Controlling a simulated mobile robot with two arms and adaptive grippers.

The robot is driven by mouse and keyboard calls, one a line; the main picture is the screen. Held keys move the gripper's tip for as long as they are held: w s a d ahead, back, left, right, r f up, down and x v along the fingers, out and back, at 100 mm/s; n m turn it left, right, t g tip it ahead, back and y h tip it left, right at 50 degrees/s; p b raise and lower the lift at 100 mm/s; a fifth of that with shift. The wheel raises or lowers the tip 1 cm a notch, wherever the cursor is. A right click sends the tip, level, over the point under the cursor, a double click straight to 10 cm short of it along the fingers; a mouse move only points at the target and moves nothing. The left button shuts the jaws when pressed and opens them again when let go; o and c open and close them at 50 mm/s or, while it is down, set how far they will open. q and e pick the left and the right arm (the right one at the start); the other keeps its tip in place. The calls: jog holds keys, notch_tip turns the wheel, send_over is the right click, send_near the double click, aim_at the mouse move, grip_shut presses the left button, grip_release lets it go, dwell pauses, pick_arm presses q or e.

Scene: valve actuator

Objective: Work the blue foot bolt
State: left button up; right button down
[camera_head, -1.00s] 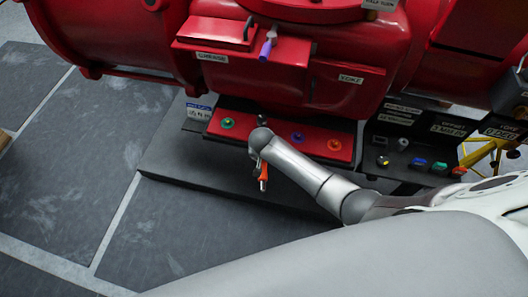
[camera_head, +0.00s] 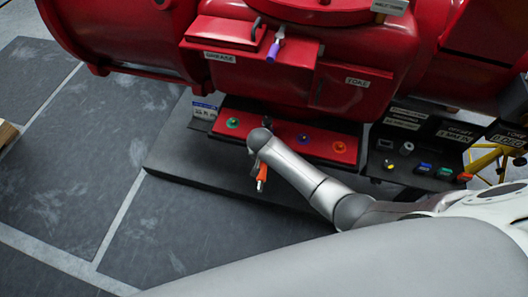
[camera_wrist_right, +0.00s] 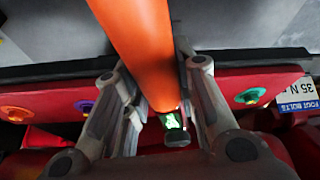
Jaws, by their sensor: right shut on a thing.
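The blue foot bolt (camera_head: 303,138) sits on the red foot plate at the machine's base, between a green bolt (camera_head: 233,122) and an orange bolt (camera_head: 339,147). In the right wrist view the blue bolt (camera_wrist_right: 85,106) is left of the gripper, apart from it. My right gripper (camera_wrist_right: 155,85) is shut on an orange-handled tool (camera_wrist_right: 145,40) with a small lit green display. The tool's handle end (camera_head: 262,175) shows below my wrist in the head view. The tool's far end and what it touches are hard to see. My left gripper is not in view.
The red machine (camera_head: 360,45) rises behind the plate, with a purple-handled item (camera_head: 273,50) on its ledge. A black panel (camera_head: 420,150) with coloured knobs stands right of the plate. A foot bolts label (camera_head: 204,111) is at left. The tiled floor at left is clear.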

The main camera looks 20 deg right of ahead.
jog(key=shift+w+a+r+p, duration=0.1)
jog(key=shift+a+r+p, duration=0.05)
jog(key=shift+r+p, duration=0.3)
jog(key=shift+w+a+r+p, duration=0.15)
jog(key=shift+r+p, duration=0.15)
jog(key=shift+r, duration=0.25)
jog(key=shift+s+d+r+p, duration=0.1)
jog(key=shift+d+r+p, duration=0.05)
jog(key=shift+r+p, duration=1.55)
jog(key=shift+f, duration=0.1)
